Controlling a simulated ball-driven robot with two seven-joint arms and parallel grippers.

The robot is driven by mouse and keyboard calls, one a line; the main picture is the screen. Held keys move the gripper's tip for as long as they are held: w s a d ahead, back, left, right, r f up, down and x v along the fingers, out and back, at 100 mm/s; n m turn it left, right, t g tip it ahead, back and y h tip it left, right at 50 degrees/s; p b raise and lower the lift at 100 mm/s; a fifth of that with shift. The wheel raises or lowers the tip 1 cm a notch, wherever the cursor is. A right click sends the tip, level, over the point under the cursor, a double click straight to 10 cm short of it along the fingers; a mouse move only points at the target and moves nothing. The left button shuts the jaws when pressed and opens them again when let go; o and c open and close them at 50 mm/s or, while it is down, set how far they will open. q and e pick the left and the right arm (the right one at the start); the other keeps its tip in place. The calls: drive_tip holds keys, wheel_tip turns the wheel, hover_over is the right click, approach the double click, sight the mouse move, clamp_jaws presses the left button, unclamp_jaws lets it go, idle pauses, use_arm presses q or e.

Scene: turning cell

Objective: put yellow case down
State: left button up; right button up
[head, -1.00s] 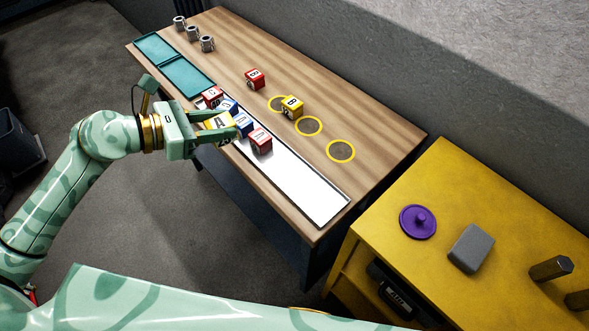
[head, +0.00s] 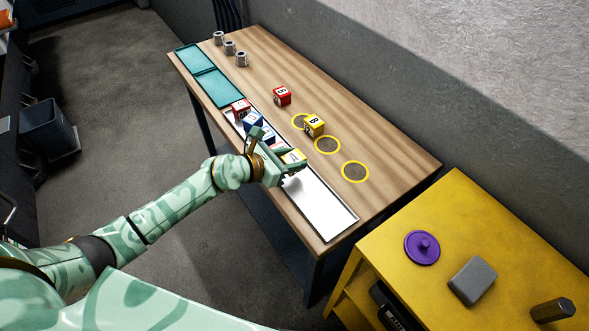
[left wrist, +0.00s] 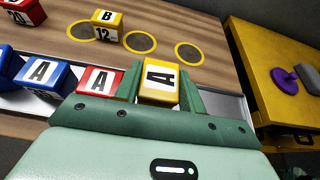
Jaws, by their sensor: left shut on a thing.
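In the left wrist view the case (left wrist: 160,78) sits between the two green fingers, label towards the camera. My right gripper is not in view.
A yellow "B" case (head: 314,125) stands near the yellow-ringed circles (head: 355,171); a red case (head: 282,95) is behind. The tray's right part is bare.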

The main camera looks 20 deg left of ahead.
use_arm(q)
drive_tip(key=shift+w+d+f, duration=0.15)
drive_tip(key=shift+d+f, duration=0.15)
drive_tip(key=shift+f, duration=0.05)
wheel_tip(320, 180, down, 4)
drive_tip(key=b, duration=0.2)
drive_tip(key=shift+d+r+b, duration=0.1)
drive_tip(key=shift+r+b, duration=0.1)
drive_tip(key=shift+b, duration=0.1)
drive_tip(key=shift+r, duration=0.2)
drive_tip(key=shift+f, duration=0.2)
drive_tip(key=o, duration=1.1)
drive_tip(key=shift+r, duration=0.25)
drive_tip(key=p+v, duration=0.2)
drive_tip(key=v, duration=1)
drive_tip(key=shift+f+p, duration=0.1)
drive_tip(key=shift+p, duration=0.2)
